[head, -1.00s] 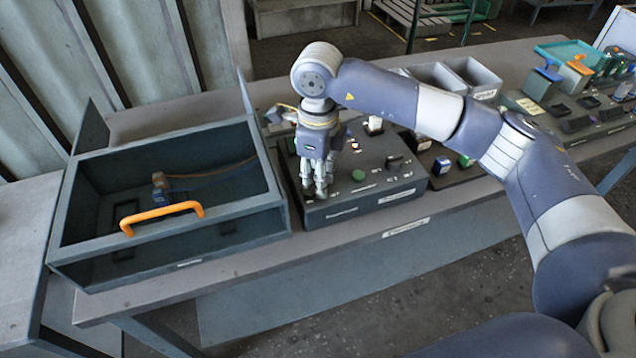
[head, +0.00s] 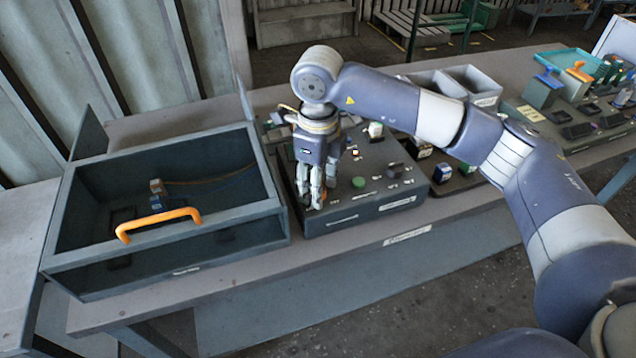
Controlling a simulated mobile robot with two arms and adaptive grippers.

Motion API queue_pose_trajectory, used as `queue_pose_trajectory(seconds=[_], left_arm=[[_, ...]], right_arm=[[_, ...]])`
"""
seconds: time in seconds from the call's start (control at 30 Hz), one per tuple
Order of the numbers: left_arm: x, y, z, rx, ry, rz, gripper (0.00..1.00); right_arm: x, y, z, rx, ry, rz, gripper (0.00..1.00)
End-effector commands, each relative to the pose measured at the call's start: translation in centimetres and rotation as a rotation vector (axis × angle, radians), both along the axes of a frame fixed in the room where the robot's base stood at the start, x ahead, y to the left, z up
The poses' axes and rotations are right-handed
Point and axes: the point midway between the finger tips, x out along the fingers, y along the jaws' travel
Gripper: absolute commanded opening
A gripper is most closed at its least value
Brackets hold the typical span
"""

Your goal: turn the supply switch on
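The dark control box (head: 375,210) stands on the bench, with a green button (head: 358,182), a black knob (head: 395,170) and a small lit part (head: 355,152) on its top. I cannot tell from here which control is the supply switch. My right gripper (head: 311,203) points down at the left front part of the box top. Its fingers are close together, and they hide whatever is beneath them. I cannot tell whether they touch or hold anything. My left gripper is not in view.
An open grey housing (head: 230,213) with an orange handle (head: 158,222) stands directly left of the control box. Small coloured blocks (head: 443,172) lie to the right of it. Grey bins (head: 470,82) stand behind. The bench front edge is clear.

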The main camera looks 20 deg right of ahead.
Motion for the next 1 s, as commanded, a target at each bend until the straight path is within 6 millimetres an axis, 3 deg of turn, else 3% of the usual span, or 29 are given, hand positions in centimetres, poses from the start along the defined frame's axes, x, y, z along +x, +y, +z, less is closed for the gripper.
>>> queue_pose_trajectory(seconds=[0.37, 0.47, 0.8, 1.0], left_arm=[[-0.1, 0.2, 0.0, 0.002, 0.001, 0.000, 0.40], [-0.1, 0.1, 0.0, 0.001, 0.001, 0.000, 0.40], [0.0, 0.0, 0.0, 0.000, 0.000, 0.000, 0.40], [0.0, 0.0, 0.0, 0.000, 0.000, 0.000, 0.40]], right_arm=[[0.0, 0.0, 0.4, 0.001, 0.001, 0.002, 0.48], [0.0, 0.0, 1.6, -0.001, -0.001, 0.002, 0.48], [0.0, 0.1, 8.6, 0.001, -0.002, 0.001, 0.48], [0.0, 0.0, 11.3, -0.001, 0.001, 0.001, 0.48]])
